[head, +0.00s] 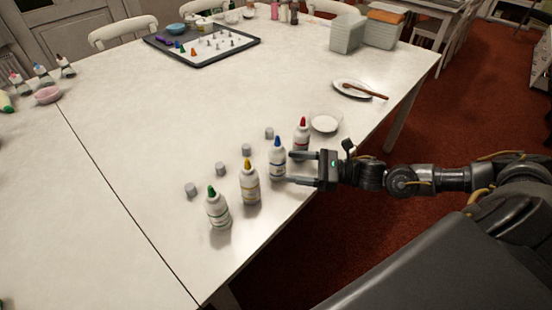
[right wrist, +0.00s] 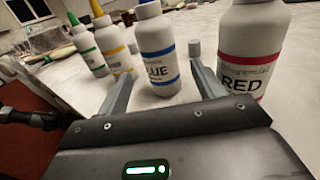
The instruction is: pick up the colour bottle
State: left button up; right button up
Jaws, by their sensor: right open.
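Several white colour bottles stand upright in a row near the table edge: one with a green cap (head: 217,208), one with a yellow cap (head: 249,182), one with a blue cap (head: 278,159) and one with a red cap (head: 302,136). My right gripper (head: 290,168) is open, its fingers pointing at the blue bottle. In the right wrist view the blue bottle (right wrist: 158,55) stands ahead between the two fingers. The red bottle (right wrist: 252,50) is close, just outside the right finger. The yellow bottle (right wrist: 115,50) and green bottle (right wrist: 88,48) are left. My left gripper is not in view.
Small grey cylinders (head: 191,189) stand behind the bottles. A white dish (head: 324,123) is beside the red bottle, and a plate with a brown utensil (head: 356,89) lies farther back. A dark-rimmed tray (head: 203,62) is at the far side. The table's middle is clear.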

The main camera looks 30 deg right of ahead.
aim_at(271, 161)
jog(key=x, duration=0.2)
jog(key=shift+w+a, duration=0.2)
jog(key=shift+r+p+x, duration=0.25)
jog(key=shift+p+x, duration=0.2)
jog(key=shift+x, duration=0.7)
jog(key=shift+r+p+x, duration=0.2)
jog(key=shift+p+x, duration=0.2)
jog(key=shift+x, duration=0.75)
jog(key=shift+w+a+f, duration=0.1)
jog(key=shift+w+a, duration=0.05)
jog(key=shift+w, duration=0.05)
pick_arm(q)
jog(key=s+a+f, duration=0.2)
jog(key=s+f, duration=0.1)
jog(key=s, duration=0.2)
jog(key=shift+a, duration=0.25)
pick_arm(e)
jog(key=c, duration=0.8)
